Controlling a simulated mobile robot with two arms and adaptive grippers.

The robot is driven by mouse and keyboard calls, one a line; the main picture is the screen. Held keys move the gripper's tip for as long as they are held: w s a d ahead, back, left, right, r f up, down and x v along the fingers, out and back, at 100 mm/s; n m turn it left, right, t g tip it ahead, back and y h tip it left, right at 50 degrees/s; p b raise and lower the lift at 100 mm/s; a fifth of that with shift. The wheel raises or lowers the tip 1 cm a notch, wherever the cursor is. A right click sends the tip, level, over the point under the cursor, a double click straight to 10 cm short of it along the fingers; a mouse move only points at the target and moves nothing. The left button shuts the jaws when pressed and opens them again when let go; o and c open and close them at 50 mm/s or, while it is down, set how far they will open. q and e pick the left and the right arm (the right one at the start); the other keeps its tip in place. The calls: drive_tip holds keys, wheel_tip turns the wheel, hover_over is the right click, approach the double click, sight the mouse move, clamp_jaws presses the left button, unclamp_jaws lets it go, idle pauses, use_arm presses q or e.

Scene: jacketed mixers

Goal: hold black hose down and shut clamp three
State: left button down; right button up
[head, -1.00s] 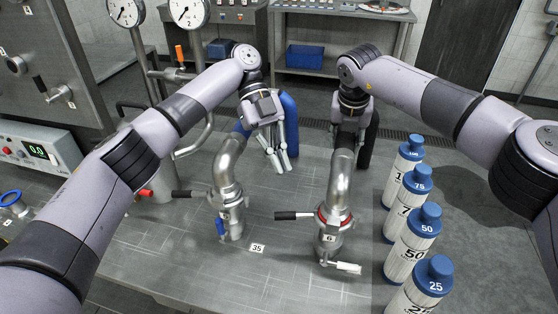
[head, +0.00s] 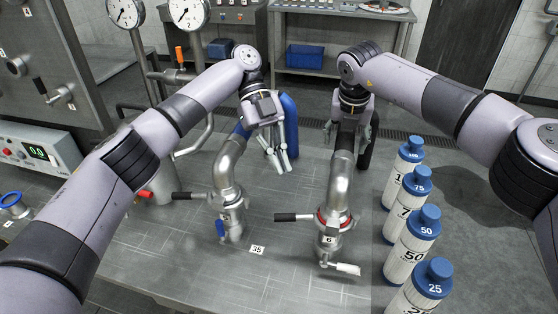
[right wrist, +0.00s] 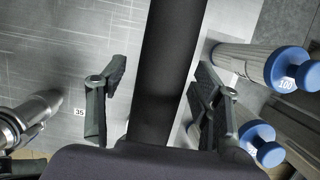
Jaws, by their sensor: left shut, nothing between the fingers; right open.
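The black hose (head: 369,150) bends down into the right steel elbow pipe (head: 341,178). My right gripper (head: 347,133) is open, with its fingers on either side of the hose; in the right wrist view the hose (right wrist: 170,60) runs between the apart fingers (right wrist: 158,108). At that pipe's foot is a clamp (head: 330,239) with a red ring, a label reading 6 and a white-handled lever (head: 347,269) sticking out to the right. I see no label reading three. My left gripper (head: 282,168) is shut and empty, in front of the blue hose (head: 290,125).
A second steel elbow pipe (head: 230,180) with a blue-handled clamp stands to the left. Several blue-capped bottles (head: 408,240) line the right side. A tag reading 35 (head: 257,250) lies on the bench between the pipes. The gauges (head: 190,12) stand at the back left.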

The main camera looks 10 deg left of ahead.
drive_tip(key=shift+r+p, duration=1.35)
drive_tip(key=shift+r, duration=1.7)
drive_tip(key=shift+s, duration=0.1)
drive_tip(key=shift+f, duration=0.1)
